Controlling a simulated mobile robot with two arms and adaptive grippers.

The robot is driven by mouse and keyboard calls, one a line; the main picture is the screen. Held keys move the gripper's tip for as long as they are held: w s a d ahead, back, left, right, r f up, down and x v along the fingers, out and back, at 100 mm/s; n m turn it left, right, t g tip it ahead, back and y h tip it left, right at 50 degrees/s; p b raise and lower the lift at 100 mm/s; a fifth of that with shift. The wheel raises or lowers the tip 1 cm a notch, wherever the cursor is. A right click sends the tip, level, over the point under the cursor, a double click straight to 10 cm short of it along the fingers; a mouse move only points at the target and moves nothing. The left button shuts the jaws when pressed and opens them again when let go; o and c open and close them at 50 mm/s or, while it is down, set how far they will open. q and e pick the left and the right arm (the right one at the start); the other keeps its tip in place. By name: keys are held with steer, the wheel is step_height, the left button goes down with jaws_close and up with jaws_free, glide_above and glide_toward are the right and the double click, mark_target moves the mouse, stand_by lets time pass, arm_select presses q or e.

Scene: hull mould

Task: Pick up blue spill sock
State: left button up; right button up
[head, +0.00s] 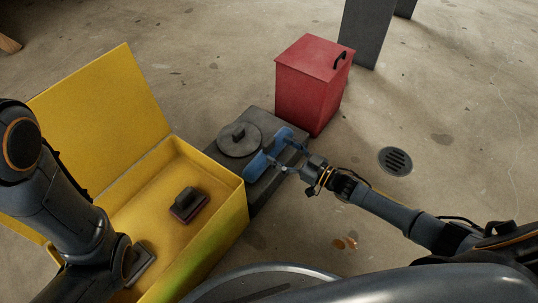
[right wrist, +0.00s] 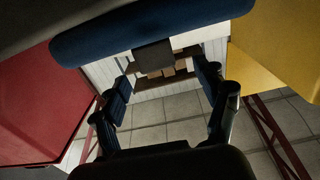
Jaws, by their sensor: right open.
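The blue spill sock (head: 262,163) lies on a dark grey slab (head: 262,188), beside a round grey disc with a knob (head: 239,140). My right gripper (head: 293,157) is at the right side of the sock, with its fingers spread. In the right wrist view the sock (right wrist: 150,28) crosses the top of the picture, with a dark block at its middle. The open fingers (right wrist: 166,85) point toward it, and nothing shows held between them. Whether the fingers touch the sock I cannot tell.
An open yellow box (head: 240,200) stands left of the slab, with a dark handled block (head: 188,204) inside. A red lidded bin (head: 312,85) stands behind the slab. A round floor drain (head: 395,161) is at the right. The floor around the drain is clear.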

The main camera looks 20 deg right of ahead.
mark_target(271, 143)
steer(key=b+x, duration=0.3)
steer(key=x, duration=0.1)
steer(key=shift+w+d+r, duration=0.1)
steer(key=shift+w, duration=0.05)
steer(key=shift+w+a+r+b, duration=0.15)
steer(key=shift+w+a+b, duration=0.15)
steer(key=shift+w+b, duration=0.1)
jaws_close()
